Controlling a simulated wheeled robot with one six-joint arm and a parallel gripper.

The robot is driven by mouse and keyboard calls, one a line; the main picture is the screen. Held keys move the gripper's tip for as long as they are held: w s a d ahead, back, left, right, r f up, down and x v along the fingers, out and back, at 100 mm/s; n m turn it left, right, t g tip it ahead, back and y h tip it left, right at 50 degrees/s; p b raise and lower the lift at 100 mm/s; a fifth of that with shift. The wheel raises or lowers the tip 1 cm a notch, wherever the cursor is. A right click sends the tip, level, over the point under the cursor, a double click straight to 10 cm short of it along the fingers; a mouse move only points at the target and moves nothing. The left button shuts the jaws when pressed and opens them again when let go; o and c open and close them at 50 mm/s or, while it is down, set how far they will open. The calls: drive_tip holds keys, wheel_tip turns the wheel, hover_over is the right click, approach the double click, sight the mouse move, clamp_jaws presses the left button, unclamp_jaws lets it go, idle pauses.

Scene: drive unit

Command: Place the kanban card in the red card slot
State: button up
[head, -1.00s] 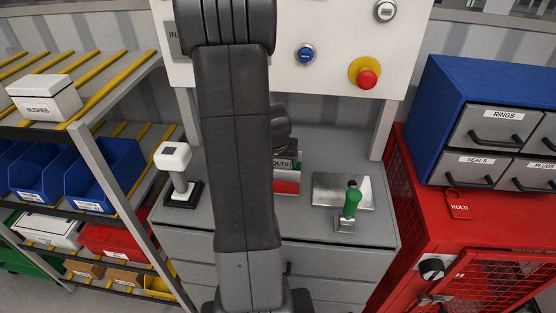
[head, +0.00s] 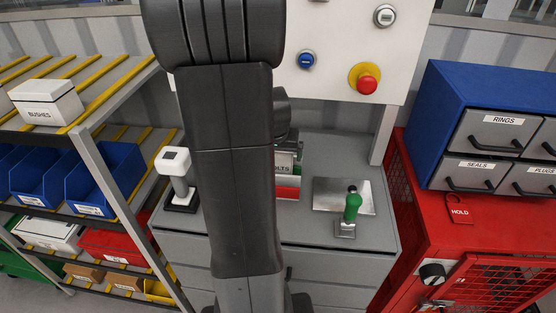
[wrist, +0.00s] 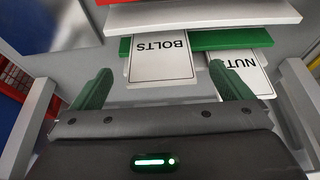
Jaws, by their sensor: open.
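In the wrist view, a white card marked BOLTS (wrist: 162,60) and a white card marked NUTS (wrist: 243,72) stick out beside a green slot piece (wrist: 215,39). My gripper (wrist: 160,68) is open, its two green fingers on either side of the BOLTS card, with nothing visibly clamped. Whether the fingers touch the card I cannot tell. In the head view, the BOLTS card (head: 286,161) shows partly beside my arm, above a red slot front (head: 287,192).
A red emergency button (head: 367,85) is on the panel above. A red cabinet (head: 440,235) stands right, a bin rack left.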

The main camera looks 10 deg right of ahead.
drive_tip(key=v, duration=0.4)
drive_tip(key=shift+s+r, duration=0.15)
drive_tip(key=shift+r, duration=0.2)
drive_tip(key=shift+w+d+f+g+y+p, duration=0.2)
drive_tip(key=shift+w+f+g+p, duration=0.4)
drive_tip(key=shift+f, duration=1.25)
drive_tip(key=shift+w+d+f+g+y+p, duration=0.1)
drive_tip(key=shift+w+d+f+g+p, duration=0.2)
drive_tip(key=shift+w+f, duration=1.1)
drive_tip(key=shift+w+d+f+g+y+p, duration=0.1)
drive_tip(key=shift+w+f+g+p, duration=0.35)
drive_tip(key=shift+f, duration=1.85)
drive_tip(key=shift+s, duration=0.15)
drive_tip(key=c, duration=1.1)
drive_tip(key=shift+o, duration=0.2)
